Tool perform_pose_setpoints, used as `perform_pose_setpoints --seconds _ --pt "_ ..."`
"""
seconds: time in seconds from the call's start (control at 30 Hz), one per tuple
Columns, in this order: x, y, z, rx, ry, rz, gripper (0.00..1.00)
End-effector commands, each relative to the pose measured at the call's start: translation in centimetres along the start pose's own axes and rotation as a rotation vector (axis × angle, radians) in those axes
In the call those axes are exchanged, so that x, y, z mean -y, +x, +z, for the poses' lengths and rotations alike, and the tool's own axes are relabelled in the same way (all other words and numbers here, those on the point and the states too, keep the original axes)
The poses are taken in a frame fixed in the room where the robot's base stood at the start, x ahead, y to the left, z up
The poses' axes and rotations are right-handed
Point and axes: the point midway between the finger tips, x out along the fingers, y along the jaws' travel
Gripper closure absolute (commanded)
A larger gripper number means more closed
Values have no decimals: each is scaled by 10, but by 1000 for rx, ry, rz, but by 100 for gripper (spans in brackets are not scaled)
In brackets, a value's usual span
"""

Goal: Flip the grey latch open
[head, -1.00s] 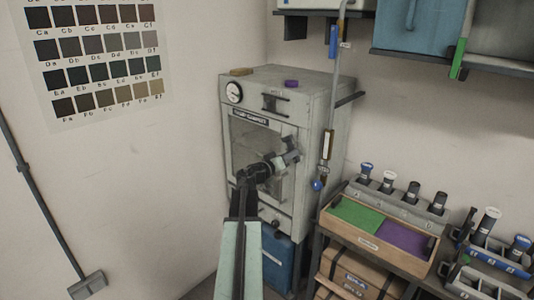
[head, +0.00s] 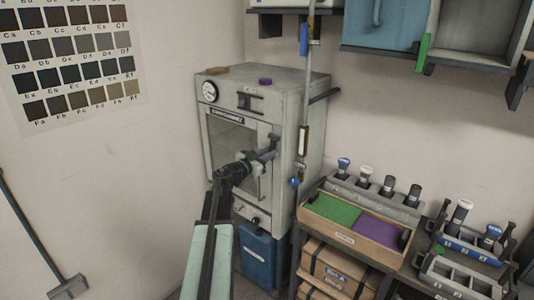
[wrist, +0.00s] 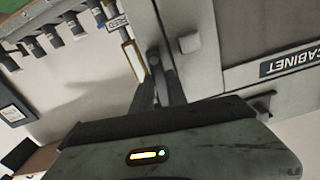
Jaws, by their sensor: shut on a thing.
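The pale grey cabinet (head: 225,95) stands against the wall in the head view, with a dark window in its front door. My gripper (head: 272,146) is at the right edge of the door, at the latch's place. The cabinet's label plate (wrist: 291,62) shows at the right of the wrist view.
A vertical pipe (head: 310,80) with a blue ball end stands just right of the cabinet. Further right is a wooden tray (head: 345,238) with green and purple sections, with several bottles behind it. A blue bin (head: 257,256) sits below the cabinet.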

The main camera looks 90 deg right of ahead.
Motion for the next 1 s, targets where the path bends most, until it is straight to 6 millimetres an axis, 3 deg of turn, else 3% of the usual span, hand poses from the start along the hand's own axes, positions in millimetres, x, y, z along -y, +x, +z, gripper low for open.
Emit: perform_pose_setpoints --seconds 0.53,0.57,0.63,1.0 --pt "-4 7 -2 -2 24 3 100" --pt "-4 7 -2 -2 24 3 76" --pt "-4 7 -2 -2 24 4 60" --pt "-5 3 -1 -2 24 6 60"
